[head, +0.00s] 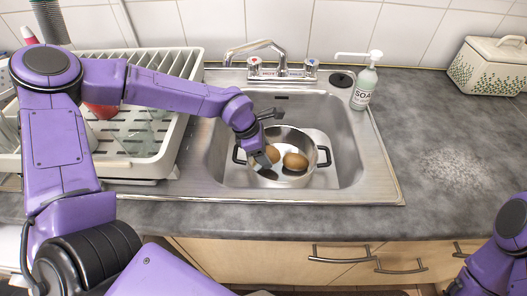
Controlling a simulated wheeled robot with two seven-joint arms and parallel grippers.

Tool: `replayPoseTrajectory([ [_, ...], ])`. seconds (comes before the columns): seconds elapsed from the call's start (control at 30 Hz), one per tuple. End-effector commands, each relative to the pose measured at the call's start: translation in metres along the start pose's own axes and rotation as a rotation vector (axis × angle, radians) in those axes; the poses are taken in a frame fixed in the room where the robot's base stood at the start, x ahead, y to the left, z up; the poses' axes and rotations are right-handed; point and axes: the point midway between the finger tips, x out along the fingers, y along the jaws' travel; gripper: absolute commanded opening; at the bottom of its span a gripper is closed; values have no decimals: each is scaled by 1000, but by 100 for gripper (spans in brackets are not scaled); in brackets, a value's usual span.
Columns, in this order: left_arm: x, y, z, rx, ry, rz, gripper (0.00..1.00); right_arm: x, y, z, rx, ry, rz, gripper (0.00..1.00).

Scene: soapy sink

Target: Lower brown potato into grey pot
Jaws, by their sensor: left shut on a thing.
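The grey pot (294,182) stands in the sink basin, with a dark handle on each side. One brown potato (295,161) lies inside it, to the right. Another brown potato (271,155) is at the left inside of the pot, right at the fingers of my left gripper (265,158). My left gripper reaches down into the pot from the upper left and is shut on this left potato. The fingers hide part of it, and I cannot tell whether it touches the pot's bottom. My right gripper is out of view; only part of my right arm shows at the lower right.
The steel sink (345,150) surrounds the pot, with a faucet (262,47) behind it. A soap bottle (365,84) stands at its back right corner. A dish rack (150,168) is on the left. A patterned box (487,66) stands far right; the right counter is mostly clear.

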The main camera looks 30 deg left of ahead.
Motion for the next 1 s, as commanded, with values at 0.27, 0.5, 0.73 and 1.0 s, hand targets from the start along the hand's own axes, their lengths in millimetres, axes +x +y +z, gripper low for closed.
replayPoseTrajectory([
  [0.27, 0, 0, 0, 0, 0, 0, 89, 0, 0, 0, 0, 0, 0, 87],
  [0.5, -1, 0, 0, 0, 0, 0, 89, 0, 0, 0, 0, 0, 0, 87],
  [0.73, -41, 1, 1, -1, -5, 4, 89, -2, 0, -1, 0, 0, 0, 87],
  [1.0, -96, 0, 0, 1, -3, 3, 89, -4, 0, -2, 0, 0, 0, 87],
])
